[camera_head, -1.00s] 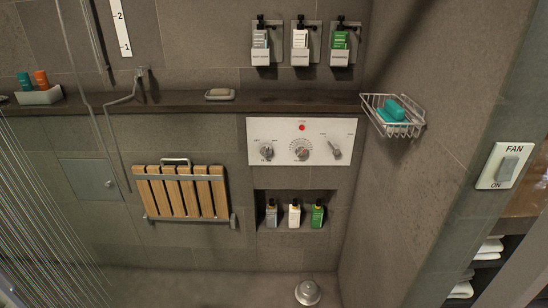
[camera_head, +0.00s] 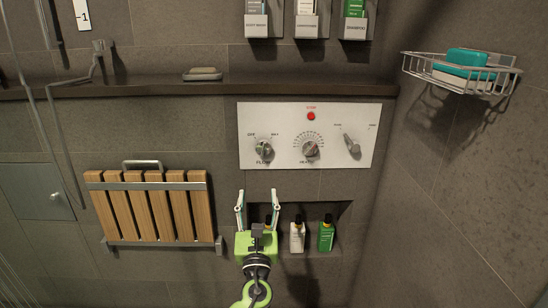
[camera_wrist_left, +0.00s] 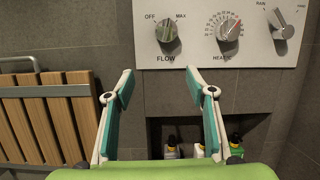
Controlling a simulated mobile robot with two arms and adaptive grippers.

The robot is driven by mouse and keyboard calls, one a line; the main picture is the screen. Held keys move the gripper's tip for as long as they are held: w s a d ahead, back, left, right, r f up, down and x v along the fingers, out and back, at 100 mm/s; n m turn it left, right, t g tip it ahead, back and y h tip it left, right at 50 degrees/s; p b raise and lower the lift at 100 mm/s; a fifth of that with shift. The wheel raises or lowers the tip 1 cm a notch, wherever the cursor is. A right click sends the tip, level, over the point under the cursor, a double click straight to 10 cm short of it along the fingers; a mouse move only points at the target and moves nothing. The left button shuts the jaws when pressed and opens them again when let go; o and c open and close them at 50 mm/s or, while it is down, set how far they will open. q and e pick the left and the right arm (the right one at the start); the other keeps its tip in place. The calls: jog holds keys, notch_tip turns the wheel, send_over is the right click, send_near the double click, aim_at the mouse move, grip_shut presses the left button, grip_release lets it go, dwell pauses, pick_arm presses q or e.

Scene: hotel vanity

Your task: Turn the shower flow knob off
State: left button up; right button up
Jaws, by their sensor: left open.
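The flow knob (camera_head: 264,149) is the left knob on a white control panel (camera_head: 285,122) on the wall. In the left wrist view the flow knob (camera_wrist_left: 168,29) has OFF marked at its upper left and MAX at its upper right. Its exact pointer direction is hard to tell. My left gripper (camera_head: 257,195) is open and empty, below the flow knob and apart from it. In the left wrist view the open fingers (camera_wrist_left: 158,76) point up toward the panel, with the knob beyond the gap between them. My right gripper is not in view.
The panel also has a heat knob (camera_head: 310,149) and a rain selector (camera_head: 351,143). Bottles (camera_head: 326,234) stand in a niche behind my gripper. A folded wooden seat (camera_head: 155,209) is at left, a ledge (camera_head: 150,89) runs above, and a wire basket with soap (camera_head: 460,72) is at right.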

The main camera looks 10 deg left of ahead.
aim_at(262, 147)
pick_arm(q)
jog(key=shift+m+t, duration=0.4)
jog(key=shift+t, duration=0.1)
jog(key=r+x, duration=0.1)
jog(key=x, duration=0.3)
jog(key=r+x, duration=0.1)
jog(key=x, duration=0.4)
jog(key=s+d+b+x, duration=0.1)
jog(key=x, duration=0.4)
jog(key=shift+w+r, duration=0.15)
jog(key=shift+r, duration=0.3)
jog(key=c, duration=1.1)
